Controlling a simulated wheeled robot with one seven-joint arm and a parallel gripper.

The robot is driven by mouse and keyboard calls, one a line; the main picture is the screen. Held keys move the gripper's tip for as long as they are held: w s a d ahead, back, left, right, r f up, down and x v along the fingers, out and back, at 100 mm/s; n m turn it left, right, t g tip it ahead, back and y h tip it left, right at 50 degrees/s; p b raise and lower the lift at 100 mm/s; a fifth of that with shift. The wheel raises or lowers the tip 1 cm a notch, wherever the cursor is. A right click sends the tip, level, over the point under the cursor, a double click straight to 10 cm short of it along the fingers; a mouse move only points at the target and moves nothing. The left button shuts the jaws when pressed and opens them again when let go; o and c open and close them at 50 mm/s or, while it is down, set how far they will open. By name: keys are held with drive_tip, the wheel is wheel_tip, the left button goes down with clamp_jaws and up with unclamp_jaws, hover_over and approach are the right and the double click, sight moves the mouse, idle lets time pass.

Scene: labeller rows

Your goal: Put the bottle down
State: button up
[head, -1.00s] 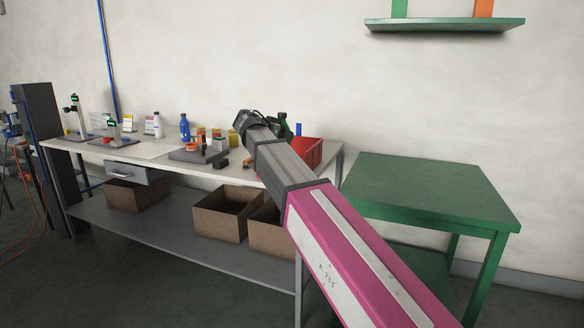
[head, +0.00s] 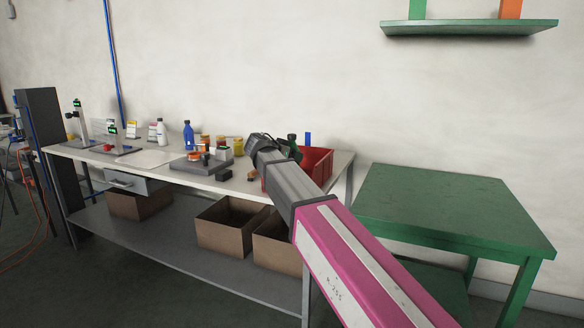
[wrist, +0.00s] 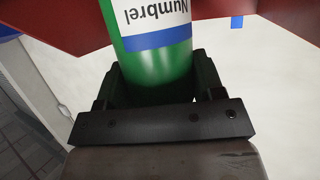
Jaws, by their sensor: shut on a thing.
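The bottle is green with a blue band and a white label reading "Numbrel"; it fills the upper middle of the wrist view (wrist: 158,65). My gripper (wrist: 153,92) is shut on it, with a dark finger on each side. The bottle's far end is out of the wrist view. In the head view my gripper (head: 277,145) is over the right end of the workbench (head: 225,185), in front of a red bin (head: 319,164). Dark green shows beside it there, mostly hidden by my arm. I cannot tell whether the bottle touches anything below.
A blue bottle (head: 188,135), a white bottle (head: 161,132) and small jars stand on the bench to the left. Cardboard boxes (head: 222,228) sit on its lower shelf. A green table (head: 450,212) at the right has a bare top. A green wall shelf (head: 468,28) hangs above.

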drive_tip(key=shift+f, duration=2)
drive_tip(key=o, duration=1)
drive_tip(key=shift+f, duration=0.1)
drive_tip(key=v, duration=1.2)
drive_tip(key=shift+r, duration=0.2)
